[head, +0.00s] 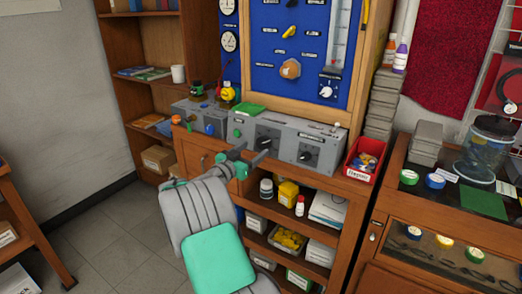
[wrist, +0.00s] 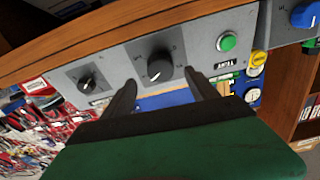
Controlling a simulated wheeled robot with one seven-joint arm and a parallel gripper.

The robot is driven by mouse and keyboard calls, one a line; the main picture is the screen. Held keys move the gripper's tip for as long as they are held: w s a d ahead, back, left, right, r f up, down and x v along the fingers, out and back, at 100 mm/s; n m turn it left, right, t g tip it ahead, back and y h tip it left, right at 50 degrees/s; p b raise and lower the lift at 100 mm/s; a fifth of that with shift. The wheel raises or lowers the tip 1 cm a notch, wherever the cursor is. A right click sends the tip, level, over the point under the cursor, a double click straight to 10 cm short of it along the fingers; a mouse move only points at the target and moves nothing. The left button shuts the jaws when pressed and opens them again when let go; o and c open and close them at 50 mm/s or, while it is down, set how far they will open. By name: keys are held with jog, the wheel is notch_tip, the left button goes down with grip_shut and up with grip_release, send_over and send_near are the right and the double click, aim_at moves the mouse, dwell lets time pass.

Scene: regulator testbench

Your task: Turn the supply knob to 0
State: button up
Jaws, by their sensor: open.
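A grey control box (head: 322,135) stands on the wooden bench and carries black knobs. The large black knob (wrist: 158,66) faces my gripper in the wrist view, with a pale mark near its lower edge; it also shows in the head view (head: 267,141). A smaller black knob (wrist: 87,84) sits left of it in the wrist view and at the right of the box in the head view (head: 304,155). I cannot read which label says supply. My gripper (wrist: 165,91) is open and empty, its fingers apart just short of the large knob; it also shows in the head view (head: 252,154).
A green button (wrist: 228,43) and a blue knob (wrist: 305,15) lie to the right in the wrist view. A red bin (head: 364,160) stands right of the box. The blue board (head: 262,45) rises behind. Open shelves with jars are below the box.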

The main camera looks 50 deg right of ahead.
aim_at(261, 143)
jog(key=d, duration=0.6)
jog(key=shift+w, duration=0.25)
jog(key=shift+a, duration=0.1)
jog(key=shift+c, duration=0.6)
jog(key=c, duration=1.2)
jog(key=shift+c, duration=0.2)
